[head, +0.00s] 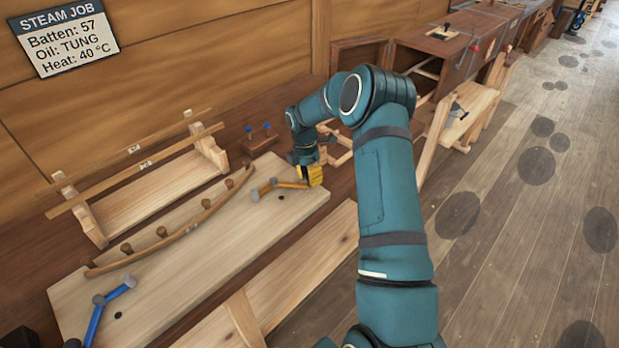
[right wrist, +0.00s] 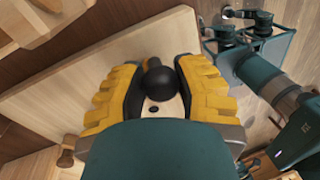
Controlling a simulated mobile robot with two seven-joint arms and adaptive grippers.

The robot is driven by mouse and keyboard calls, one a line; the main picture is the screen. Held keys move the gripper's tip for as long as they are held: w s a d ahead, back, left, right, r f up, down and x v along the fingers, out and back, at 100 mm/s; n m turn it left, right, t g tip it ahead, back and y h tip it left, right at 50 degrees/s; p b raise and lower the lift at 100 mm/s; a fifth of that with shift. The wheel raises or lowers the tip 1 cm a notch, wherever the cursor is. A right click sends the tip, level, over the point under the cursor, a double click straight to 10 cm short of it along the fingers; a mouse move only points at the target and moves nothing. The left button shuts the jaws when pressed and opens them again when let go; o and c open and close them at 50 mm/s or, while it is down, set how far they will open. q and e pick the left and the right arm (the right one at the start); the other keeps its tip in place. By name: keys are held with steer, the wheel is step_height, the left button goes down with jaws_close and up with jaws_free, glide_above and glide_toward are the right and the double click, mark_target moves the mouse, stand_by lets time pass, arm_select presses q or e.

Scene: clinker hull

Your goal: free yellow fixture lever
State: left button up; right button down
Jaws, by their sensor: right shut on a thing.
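The yellow fixture lever (head: 290,184) lies at the far end of the pale board (head: 215,240), with grey joints along it. My right gripper (head: 316,176) is at its outer end, its yellow pads close to the board. In the right wrist view, my right gripper (right wrist: 155,85) is shut on a black ball knob (right wrist: 157,80), with a pad on each side. A long curved batten (head: 190,226) bends along several wooden pegs on the board. My left gripper is not in view.
A blue lever (head: 97,318) lies at the board's near end. A wooden rack with thin strips (head: 150,188) stands behind the board. Two blue-topped pegs (head: 258,132) stand beyond it. A sign (head: 65,38) hangs on the wall. The floor at right is open.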

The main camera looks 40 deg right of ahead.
steer(key=shift+w, duration=0.1)
steer(key=c, duration=0.6)
jaws_free()
step_height(320, 180, up, 12)
steer(key=w, duration=0.2)
steer(key=shift+w, duration=0.15)
steer(key=shift+d+f, duration=0.1)
steer(key=shift+f, duration=0.05)
